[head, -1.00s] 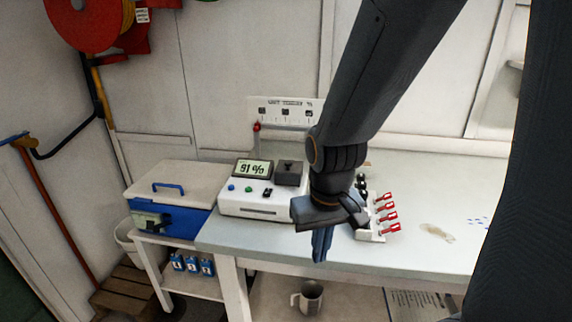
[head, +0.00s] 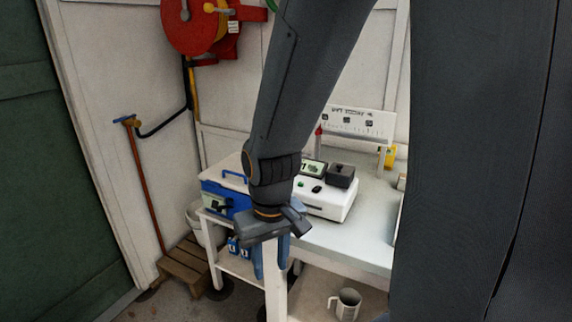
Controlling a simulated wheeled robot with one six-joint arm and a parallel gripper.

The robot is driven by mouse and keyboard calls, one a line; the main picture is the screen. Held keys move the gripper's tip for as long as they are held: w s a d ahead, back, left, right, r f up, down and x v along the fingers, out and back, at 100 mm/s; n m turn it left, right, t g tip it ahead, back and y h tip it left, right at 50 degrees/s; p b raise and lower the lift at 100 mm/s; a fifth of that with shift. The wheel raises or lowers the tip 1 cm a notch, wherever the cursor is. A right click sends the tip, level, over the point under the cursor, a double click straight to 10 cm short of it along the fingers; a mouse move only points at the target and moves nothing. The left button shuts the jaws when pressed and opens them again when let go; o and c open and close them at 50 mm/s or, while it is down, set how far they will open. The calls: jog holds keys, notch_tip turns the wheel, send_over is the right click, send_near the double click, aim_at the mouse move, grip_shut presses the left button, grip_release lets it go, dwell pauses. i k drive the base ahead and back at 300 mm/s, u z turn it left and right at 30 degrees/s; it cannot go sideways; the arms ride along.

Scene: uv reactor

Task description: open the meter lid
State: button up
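The meter (head: 333,206) is a white box on the bench, with a lit display (head: 312,171) at its back left. A dark square block (head: 340,175), which looks like the meter lid, sits at its back right. Whether it is raised at all is too small to tell. My arm hides the meter's left part. My gripper (head: 271,260) points down in front of the bench's front edge, nearer to me than the meter and apart from it. Its two fingers look spread, with nothing visible held between them.
A blue box with a pale lid (head: 225,187) stands left of the meter. A white strip sign (head: 357,121) stands behind it. A metal mug (head: 345,303) is on the lower shelf. A wooden step (head: 184,268) and a red hose reel (head: 200,22) are at left. My arm blocks the right side.

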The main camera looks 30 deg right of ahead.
aim_at(340, 175)
jog(key=u, duration=0.25)
jog(key=k, duration=0.95)
jog(key=z, duration=0.8)
jog(key=i, duration=0.5)
jog(key=z, duration=0.05)
